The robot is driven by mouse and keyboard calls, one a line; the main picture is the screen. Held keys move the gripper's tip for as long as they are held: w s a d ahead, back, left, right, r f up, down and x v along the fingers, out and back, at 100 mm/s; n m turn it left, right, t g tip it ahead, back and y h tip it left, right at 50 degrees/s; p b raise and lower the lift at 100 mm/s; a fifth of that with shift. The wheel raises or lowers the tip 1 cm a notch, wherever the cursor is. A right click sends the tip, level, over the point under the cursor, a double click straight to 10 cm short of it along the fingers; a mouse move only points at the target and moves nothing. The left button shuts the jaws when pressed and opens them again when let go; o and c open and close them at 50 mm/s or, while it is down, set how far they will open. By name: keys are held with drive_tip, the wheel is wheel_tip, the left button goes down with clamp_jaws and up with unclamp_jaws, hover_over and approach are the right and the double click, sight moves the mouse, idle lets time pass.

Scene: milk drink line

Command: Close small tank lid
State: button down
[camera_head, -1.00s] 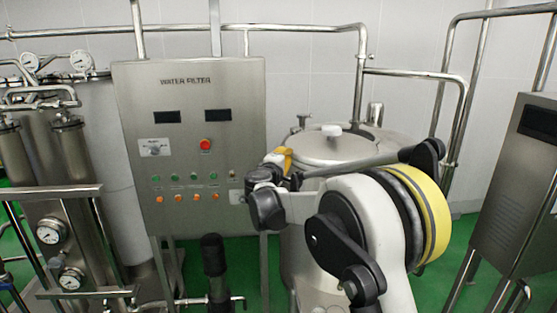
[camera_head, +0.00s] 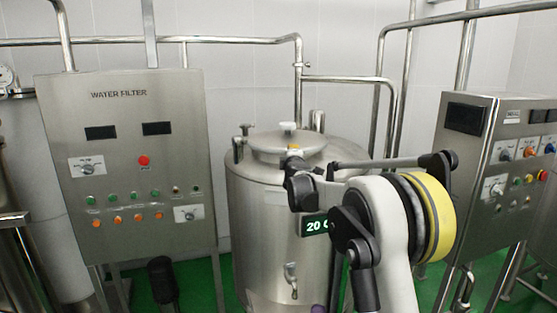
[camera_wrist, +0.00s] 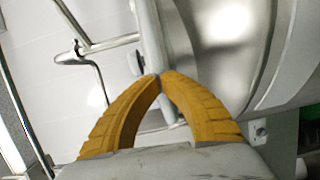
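The steel tank (camera_head: 262,205) stands at the middle of the head view. Its small round lid (camera_head: 268,146), with a white knob (camera_head: 288,126), lies nearly flat on top; I cannot tell whether it is fully seated. My gripper (camera_head: 294,147) is mostly hidden behind my wrist in the head view, with a bit of yellow showing in front of the lid. In the wrist view my gripper (camera_wrist: 160,75) has its yellow fingertips together with nothing seen between them. Curved steel of the tank (camera_wrist: 225,40) fills the right side there. Contact with the lid cannot be told.
A water filter panel (camera_head: 130,180) stands left of the tank. Another control cabinet (camera_head: 490,190) stands at right. Steel pipes (camera_head: 250,40) run along the wall behind the tank. Green floor (camera_head: 200,285) shows between the machines.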

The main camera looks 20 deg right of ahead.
drive_tip(key=shift+w+d, duration=1.7)
drive_tip(key=shift+d, duration=0.25)
drive_tip(key=shift+s, duration=0.1)
